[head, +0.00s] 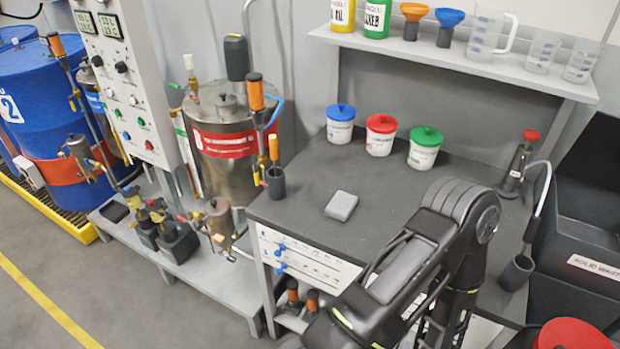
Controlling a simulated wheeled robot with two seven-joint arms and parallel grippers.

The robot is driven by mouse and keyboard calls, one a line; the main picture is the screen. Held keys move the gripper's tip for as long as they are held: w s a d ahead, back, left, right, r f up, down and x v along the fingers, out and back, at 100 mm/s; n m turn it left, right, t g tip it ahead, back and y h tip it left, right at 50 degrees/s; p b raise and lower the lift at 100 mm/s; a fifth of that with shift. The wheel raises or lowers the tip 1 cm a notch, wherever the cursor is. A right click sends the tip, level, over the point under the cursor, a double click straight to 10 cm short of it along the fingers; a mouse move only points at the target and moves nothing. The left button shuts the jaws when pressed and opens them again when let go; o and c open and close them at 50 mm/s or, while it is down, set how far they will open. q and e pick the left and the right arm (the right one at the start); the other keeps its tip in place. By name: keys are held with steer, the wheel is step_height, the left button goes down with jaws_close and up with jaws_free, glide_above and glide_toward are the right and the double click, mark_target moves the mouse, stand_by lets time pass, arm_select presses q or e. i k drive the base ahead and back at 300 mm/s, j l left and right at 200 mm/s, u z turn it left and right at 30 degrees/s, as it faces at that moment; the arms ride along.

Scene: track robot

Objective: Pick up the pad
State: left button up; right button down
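The pad (342,206) is a small grey block with rounded edges. It lies flat on the dark top of the workbench (310,228), left of the bench's middle, with bare bench around it. A dark arm of mine reaches in from the bottom right and bends over the bench's front part, to the right of the pad and apart from it. I see no gripper fingers of either arm. My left arm does not show.
Blue-lidded (341,123), red-lidded (381,134) and green-lidded tubs (424,147) stand behind the pad. A dark cup (275,182) holding an orange-handled tool stands to its left. A pump bottle (517,165) stands at right. A shelf (450,58) overhangs the back.

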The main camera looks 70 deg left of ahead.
mark_target(340, 207)
steer(key=k+j, duration=0.15)
steer(key=j, duration=0.15)
steer(key=k+j, duration=0.15)
steer(key=j, duration=0.2)
steer(key=k+j, duration=0.15)
steer(key=j, duration=0.15)
steer(key=k+j, duration=0.15)
steer(key=j, duration=0.15)
